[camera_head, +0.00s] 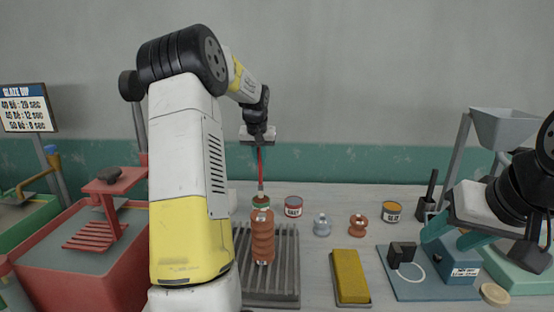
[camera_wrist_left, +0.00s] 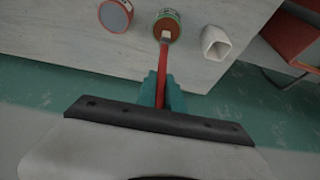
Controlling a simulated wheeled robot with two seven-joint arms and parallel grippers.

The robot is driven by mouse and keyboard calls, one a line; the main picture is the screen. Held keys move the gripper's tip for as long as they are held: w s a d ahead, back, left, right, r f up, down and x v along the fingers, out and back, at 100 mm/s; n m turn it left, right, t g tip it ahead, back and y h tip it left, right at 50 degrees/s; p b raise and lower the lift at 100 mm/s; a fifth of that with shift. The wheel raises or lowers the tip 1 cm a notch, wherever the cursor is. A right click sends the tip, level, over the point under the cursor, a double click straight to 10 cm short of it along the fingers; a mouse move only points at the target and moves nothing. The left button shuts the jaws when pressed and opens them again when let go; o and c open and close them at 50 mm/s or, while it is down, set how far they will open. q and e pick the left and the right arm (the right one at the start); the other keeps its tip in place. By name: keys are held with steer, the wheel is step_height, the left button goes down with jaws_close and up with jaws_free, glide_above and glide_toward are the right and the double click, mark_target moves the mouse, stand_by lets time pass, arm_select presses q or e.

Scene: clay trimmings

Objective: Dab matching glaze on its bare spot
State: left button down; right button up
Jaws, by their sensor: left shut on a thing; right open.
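My left gripper (camera_head: 259,146) is shut on a red-handled brush (camera_head: 260,165), which points down. In the left wrist view the brush (camera_wrist_left: 161,88) reaches the mouth of a green-labelled jar of brown glaze (camera_wrist_left: 167,25). The bristles are hidden there, and I cannot tell how deep they are. The jar (camera_head: 261,202) stands behind a brown ribbed piece (camera_head: 263,240), upright on a grey slatted rack (camera_head: 285,265). A red-labelled grey can (camera_head: 293,206) and a yellow-labelled can (camera_head: 392,212) stand to the right. I cannot make out a bare spot. My right gripper (camera_head: 452,232) is open at the right.
A small grey-blue piece (camera_head: 322,226) and a brown spool-shaped piece (camera_head: 358,226) stand mid-table. A yellow sponge (camera_head: 350,275) lies in front. A white square tube (camera_wrist_left: 215,43) stands near the jar.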

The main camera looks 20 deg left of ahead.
arm_select(q)
steer(key=shift+f, duration=0.55)
stand_by(1.4)
steer(key=shift+r, duration=3.55)
steer(key=shift+s, duration=0.1)
